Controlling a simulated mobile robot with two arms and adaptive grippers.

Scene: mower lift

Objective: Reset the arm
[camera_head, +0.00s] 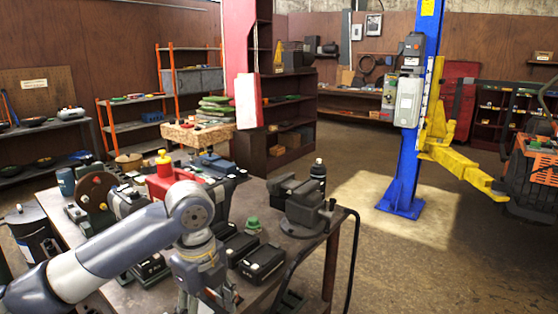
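My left arm comes in from the lower left, bends at an elbow joint and points down in front of the workbench (330,225). My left gripper (208,298) is at the bottom edge of the head view, partly cut off. Its fingertips are not clear, so I cannot tell whether it is open or holds anything. My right arm and gripper are not in view.
The bench holds a vise (303,207), black battery packs (262,262), a red can (165,178) and a grinder (97,190), close around my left arm. A blue lift post (405,170) with a yellow arm (460,172) stands at right. Floor between is clear.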

